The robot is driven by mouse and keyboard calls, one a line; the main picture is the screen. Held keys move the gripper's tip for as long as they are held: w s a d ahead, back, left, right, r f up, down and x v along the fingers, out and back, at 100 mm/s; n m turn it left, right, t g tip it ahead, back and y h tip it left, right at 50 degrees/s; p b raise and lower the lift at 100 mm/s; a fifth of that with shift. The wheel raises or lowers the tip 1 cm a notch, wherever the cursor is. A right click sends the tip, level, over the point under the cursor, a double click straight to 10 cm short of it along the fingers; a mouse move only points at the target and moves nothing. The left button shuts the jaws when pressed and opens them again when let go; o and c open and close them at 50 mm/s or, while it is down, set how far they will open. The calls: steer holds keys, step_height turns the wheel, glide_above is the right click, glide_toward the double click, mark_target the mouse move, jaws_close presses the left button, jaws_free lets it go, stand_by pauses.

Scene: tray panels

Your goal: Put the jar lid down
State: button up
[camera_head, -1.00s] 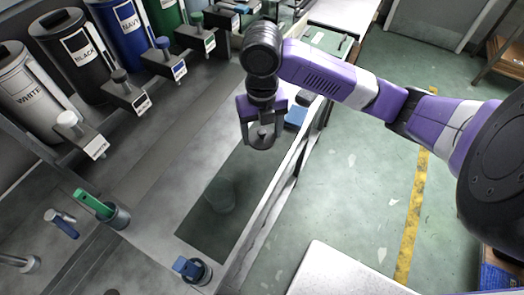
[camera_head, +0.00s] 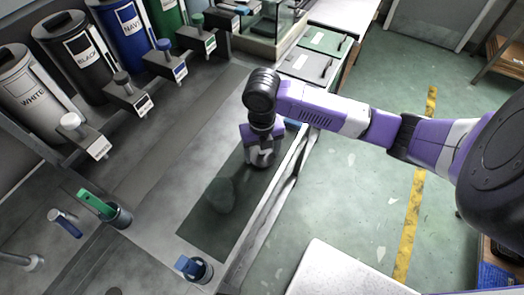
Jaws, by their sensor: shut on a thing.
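My gripper (camera_head: 262,160) is low over the far end of the dark mat (camera_head: 205,232), pointing down. It is shut on a small greyish thing, taken to be the jar lid; its outline is hard to tell from the fingers. I cannot tell whether it touches the mat. A dim, see-through jar (camera_head: 221,196) stands on the mat, nearer and to the left of my gripper.
A blue-topped container (camera_head: 194,269) stands by the mat's near end. A cup with a green-handled tool (camera_head: 98,205) stands at left. Labelled bins (camera_head: 38,95) line the back left. A raised rail (camera_head: 262,215) edges the mat's right side.

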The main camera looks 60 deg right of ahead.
mark_target(262, 152)
steer(key=shift+f, duration=0.15)
steer(key=o, duration=1.3)
step_height(262, 152, up, 12)
steer(key=shift+r+b, duration=0.2)
steer(key=shift+b, duration=0.75)
